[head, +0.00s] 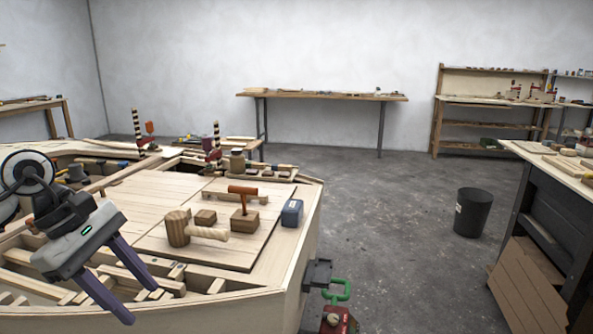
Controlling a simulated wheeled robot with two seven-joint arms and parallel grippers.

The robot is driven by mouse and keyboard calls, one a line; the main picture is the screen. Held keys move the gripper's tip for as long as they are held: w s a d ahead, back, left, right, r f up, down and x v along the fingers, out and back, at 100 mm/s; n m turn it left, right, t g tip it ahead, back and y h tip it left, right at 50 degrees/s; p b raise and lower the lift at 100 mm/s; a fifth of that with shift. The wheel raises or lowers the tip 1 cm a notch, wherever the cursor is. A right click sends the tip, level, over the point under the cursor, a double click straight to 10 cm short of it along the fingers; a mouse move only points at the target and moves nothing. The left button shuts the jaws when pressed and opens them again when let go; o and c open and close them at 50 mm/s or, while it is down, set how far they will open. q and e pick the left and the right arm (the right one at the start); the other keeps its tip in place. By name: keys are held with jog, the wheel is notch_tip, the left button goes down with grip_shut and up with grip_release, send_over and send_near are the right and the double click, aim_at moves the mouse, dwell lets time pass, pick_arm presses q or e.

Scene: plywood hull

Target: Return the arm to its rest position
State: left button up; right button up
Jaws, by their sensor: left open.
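My left arm comes in from the left edge of the head view. Its gripper (118,284) hangs over the near left part of the plywood hull (282,281), with its two purple fingers apart and nothing between them. The fingers point down and to the right, in front of the hull's open frame slots. My right gripper does not show.
A black bin (472,212) stands on open floor. A workbench (560,180) is at right.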

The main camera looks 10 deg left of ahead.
pick_arm(q)
jog(key=d+n+t+h+p, duration=0.1)
jog(key=d+n+t+h, duration=0.1)
jog(key=d+n+h, duration=0.85)
jog(key=d+n+t+h+p, duration=0.1)
jog(key=d+n+t+h, duration=0.3)
jog(key=d, duration=1.1)
jog(key=a+f+n+t+y+p, duration=0.1)
jog(key=a+f+n+t+y, duration=0.25)
jog(key=n, duration=0.55)
jog(key=a+f+n+t+y, duration=0.1)
jog(key=f+n+t+y, duration=0.1)
jog(key=f+n+y, duration=0.6)
jog(key=a+f+n+t+y+p, duration=0.1)
jog(key=a+f+n+t, duration=0.25)
jog(key=n, duration=0.75)
jog(key=s+f+n+g+y, duration=0.4)
jog(key=s+f+n+g, duration=0.4)
jog(key=s+f, duration=0.8)
jog(key=shift+s+a+f+n, duration=0.25)
jog(key=shift+s+f+n, duration=0.2)
jog(key=shift+n, duration=0.8)
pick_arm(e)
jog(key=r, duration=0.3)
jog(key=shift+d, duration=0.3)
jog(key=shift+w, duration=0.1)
